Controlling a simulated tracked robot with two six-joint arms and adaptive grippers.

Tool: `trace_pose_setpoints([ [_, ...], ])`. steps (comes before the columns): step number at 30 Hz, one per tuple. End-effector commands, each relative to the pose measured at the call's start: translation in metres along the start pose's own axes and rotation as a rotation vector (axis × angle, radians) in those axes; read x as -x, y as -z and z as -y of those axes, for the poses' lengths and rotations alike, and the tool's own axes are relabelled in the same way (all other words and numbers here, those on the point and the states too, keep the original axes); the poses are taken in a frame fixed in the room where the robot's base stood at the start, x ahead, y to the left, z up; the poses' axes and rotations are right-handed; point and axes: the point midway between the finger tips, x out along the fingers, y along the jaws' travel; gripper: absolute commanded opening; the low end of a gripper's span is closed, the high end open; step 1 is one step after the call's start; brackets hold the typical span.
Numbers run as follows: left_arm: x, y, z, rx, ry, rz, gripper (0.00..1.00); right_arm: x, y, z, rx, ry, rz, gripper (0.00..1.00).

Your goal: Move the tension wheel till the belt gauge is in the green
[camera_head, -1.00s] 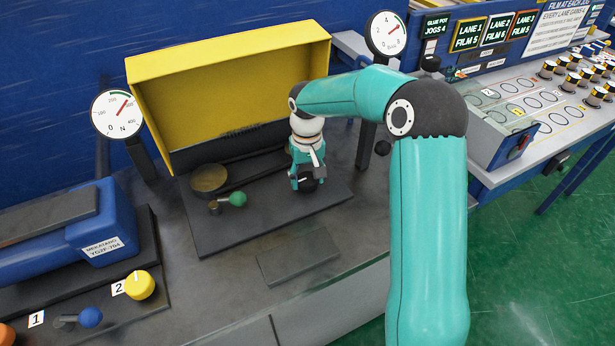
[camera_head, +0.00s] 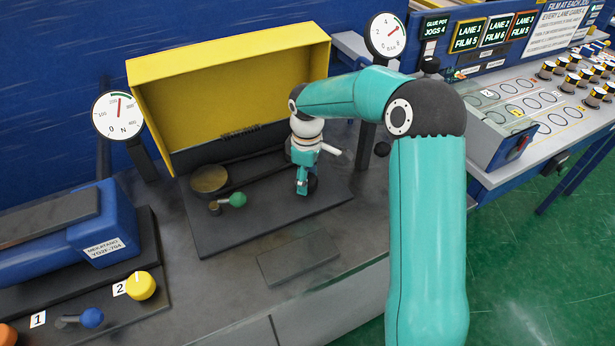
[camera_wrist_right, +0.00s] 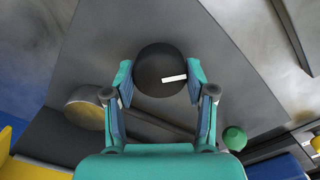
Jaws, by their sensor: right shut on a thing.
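The tension wheel is a black round knob with a white mark, between the fingers in the right wrist view (camera_wrist_right: 158,70). In the head view the wheel (camera_head: 312,184) shows only partly, behind my gripper. My right gripper (camera_head: 303,188) reaches down over it and is shut on it; the fingers (camera_wrist_right: 160,78) press on its two sides. The belt gauge (camera_head: 119,115) is a white dial marked N, left of the yellow cover. Its needle points almost straight up, near the green band at the top; the exact reading is too small to tell. My left gripper is not in view.
The raised yellow cover (camera_head: 230,95) stands behind the wheel. A green-knobbed lever (camera_head: 238,199) and a brass-coloured pulley (camera_head: 209,179) with a belt lie to the left. A second dial (camera_head: 386,36) stands at the back right.

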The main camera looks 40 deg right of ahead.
Motion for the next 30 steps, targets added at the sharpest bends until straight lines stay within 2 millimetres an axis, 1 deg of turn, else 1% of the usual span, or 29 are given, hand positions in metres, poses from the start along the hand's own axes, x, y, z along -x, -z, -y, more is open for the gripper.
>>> trace_pose_setpoints([
  [1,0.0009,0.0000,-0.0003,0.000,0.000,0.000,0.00,0.0032,0.0020,-0.0019,0.021,-0.007,-0.009,0.20],
  [8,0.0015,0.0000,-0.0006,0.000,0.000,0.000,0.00,0.0031,0.0020,-0.0020,0.094,-0.008,-0.009,0.20],
  [22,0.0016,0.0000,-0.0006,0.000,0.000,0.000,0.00,0.0031,0.0019,-0.0022,0.110,-0.009,-0.009,0.20],
  [23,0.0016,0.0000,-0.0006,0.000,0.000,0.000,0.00,0.0031,0.0019,-0.0023,0.110,-0.009,-0.009,0.57],
  [27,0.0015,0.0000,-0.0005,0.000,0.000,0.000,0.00,0.0025,0.0014,-0.0019,0.110,-0.007,-0.007,0.80],
  [30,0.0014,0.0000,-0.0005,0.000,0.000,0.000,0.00,0.0017,0.0009,-0.0014,0.110,-0.005,-0.005,0.80],
])
